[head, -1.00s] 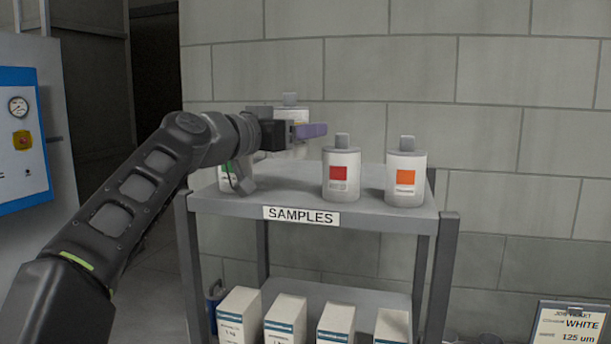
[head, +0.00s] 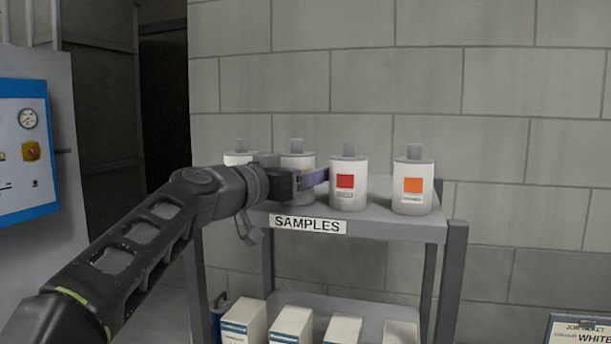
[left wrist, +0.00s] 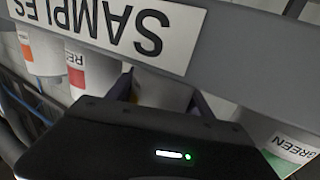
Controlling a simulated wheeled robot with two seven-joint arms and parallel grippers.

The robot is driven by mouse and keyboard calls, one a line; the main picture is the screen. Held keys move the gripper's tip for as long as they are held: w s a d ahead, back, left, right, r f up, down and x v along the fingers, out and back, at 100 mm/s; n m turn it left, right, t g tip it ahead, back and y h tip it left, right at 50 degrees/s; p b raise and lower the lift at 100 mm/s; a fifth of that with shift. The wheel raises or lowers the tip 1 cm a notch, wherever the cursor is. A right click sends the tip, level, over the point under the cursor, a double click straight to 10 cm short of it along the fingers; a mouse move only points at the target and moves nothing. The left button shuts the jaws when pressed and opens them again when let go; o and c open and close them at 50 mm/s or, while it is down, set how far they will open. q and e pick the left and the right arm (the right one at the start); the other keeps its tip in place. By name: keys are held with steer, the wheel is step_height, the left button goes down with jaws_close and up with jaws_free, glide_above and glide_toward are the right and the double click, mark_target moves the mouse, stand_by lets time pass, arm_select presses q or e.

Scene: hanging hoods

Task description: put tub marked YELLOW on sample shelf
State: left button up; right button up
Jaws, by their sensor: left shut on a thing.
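The white tub (head: 297,161) with a sliver of yellow label stands in the row on the sample shelf (head: 390,228), level with its neighbours. My left gripper (head: 308,180) is shut around it; its purple finger shows on the right side. In the left wrist view, the tub's white body (left wrist: 160,92) is between the two fingers, behind the SAMPLES label (left wrist: 110,25). My right gripper is not in view.
The RED tub (head: 347,180) is close on the right, then the ORANGE tub (head: 412,185). Another tub (head: 239,158) is on the left; its GREEN label shows in the left wrist view (left wrist: 293,148). Boxes (head: 290,325) fill the lower shelf. A wall stands behind.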

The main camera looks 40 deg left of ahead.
arm_select(q)
steer(key=shift+r, duration=0.1)
steer(key=shift+f+b, duration=0.25)
steer(key=shift+b, duration=0.1)
steer(key=o, duration=0.8)
steer(key=shift+r, duration=0.1)
steer(key=shift+r+p, duration=0.2)
steer(key=shift+p, duration=0.25)
steer(key=s+b, duration=0.1)
steer(key=s, duration=0.3)
steer(key=s+b, duration=0.2)
steer(key=s, duration=0.2)
steer(key=s+b, duration=0.1)
steer(key=s, duration=0.3)
steer(key=shift+a+f, duration=0.1)
steer(key=shift+a, duration=0.25)
